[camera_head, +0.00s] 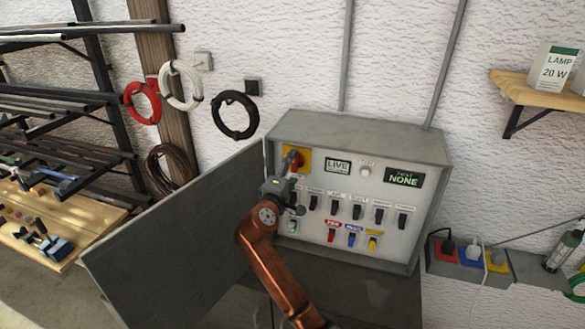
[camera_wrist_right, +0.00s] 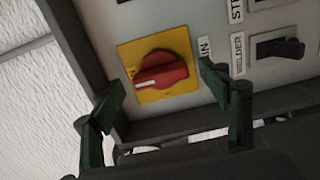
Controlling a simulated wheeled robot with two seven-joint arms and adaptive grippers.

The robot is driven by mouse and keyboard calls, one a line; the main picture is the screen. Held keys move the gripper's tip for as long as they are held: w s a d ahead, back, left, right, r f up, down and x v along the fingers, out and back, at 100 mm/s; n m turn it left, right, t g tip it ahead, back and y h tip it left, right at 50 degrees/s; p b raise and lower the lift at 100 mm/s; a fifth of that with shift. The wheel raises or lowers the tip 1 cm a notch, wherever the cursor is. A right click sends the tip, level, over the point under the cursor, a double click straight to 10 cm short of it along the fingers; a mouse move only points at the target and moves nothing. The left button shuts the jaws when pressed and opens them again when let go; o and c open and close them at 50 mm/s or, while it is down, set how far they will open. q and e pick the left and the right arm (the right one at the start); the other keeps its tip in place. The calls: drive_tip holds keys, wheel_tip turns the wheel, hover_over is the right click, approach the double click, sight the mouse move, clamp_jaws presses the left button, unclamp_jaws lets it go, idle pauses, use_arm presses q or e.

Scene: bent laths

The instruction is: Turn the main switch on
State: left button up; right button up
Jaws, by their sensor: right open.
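The main switch (camera_head: 294,159) is a red rotary knob on a yellow plate, at the upper left of the grey panel (camera_head: 350,238). In the right wrist view the red knob (camera_wrist_right: 162,74) has a white mark near its left end. My right gripper (camera_head: 285,180) is in front of the switch and hides part of it. In the wrist view the open right gripper (camera_wrist_right: 166,92) has its two dark green fingertips apart, one on either side of and below the knob. Nothing is between them, and no contact shows. My left gripper is not in view.
The panel's door (camera_head: 180,240) stands open to the left. A row of black switches (camera_head: 357,211) and coloured ones lie right of and below the main switch. Displays read LIVE (camera_head: 338,167) and NONE (camera_head: 404,178). Sockets (camera_head: 471,254) are at the right.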

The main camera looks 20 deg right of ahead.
drive_tip(key=v, duration=1)
drive_tip(key=shift+s+a, duration=0.3)
